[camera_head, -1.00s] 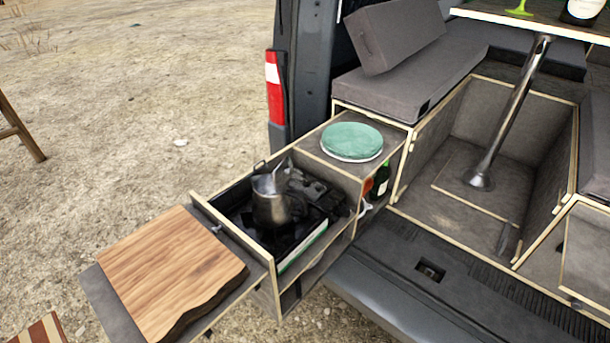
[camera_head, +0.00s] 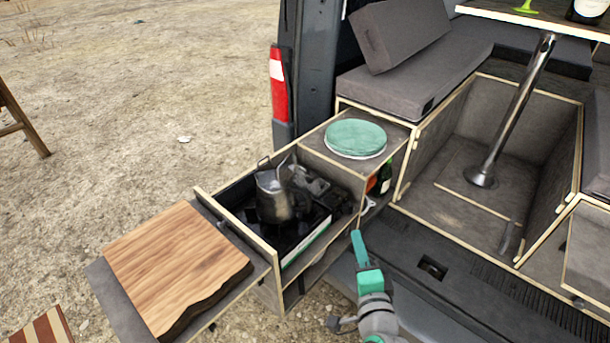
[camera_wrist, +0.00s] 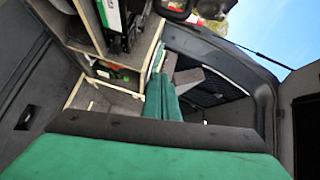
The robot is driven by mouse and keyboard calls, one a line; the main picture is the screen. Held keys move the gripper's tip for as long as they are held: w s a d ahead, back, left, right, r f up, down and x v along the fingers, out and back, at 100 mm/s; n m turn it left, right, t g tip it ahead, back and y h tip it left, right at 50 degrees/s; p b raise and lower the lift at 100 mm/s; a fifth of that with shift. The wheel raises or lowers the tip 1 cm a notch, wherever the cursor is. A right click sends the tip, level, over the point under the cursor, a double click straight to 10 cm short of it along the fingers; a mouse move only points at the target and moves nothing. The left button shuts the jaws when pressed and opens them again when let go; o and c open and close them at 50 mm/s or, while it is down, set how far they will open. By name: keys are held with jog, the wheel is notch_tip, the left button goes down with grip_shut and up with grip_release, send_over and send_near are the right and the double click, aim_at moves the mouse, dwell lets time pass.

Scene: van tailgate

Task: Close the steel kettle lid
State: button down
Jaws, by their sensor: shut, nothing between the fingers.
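The steel kettle (camera_head: 273,203) stands upright on the stove in the pulled-out drawer. Its lid (camera_head: 284,163) appears raised, tilted up above the rim, with a thin handle loop beside it. My gripper (camera_head: 357,237) is at the lower middle of the head view, right of and nearer than the kettle, apart from it and in front of the drawer's side. Its green fingers are shut and empty; they also show in the wrist view (camera_wrist: 163,76). I cannot clearly make out the kettle in the wrist view.
The stove (camera_head: 303,246) sits between wooden drawer walls. A wooden cutting board (camera_head: 175,262) lies at the drawer's left end. A green round-topped item (camera_head: 355,137) rests on the cabinet behind. The van's bumper (camera_head: 440,300) runs along the right; open ground lies left.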

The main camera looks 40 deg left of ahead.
jog(key=a+r+n+g+y, duration=0.3)
jog(key=a+r+g, duration=0.15)
jog(key=r, duration=0.55)
send_near(291, 171)
jog(key=shift+y, duration=0.3)
jog(key=shift+w+a+r, duration=0.2)
jog(key=shift+w+a, duration=0.6)
jog(key=shift+w, duration=0.25)
jog(key=shift+w+a+r, duration=0.2)
jog(key=shift+w+a, duration=0.6)
jog(key=shift+w, duration=0.2)
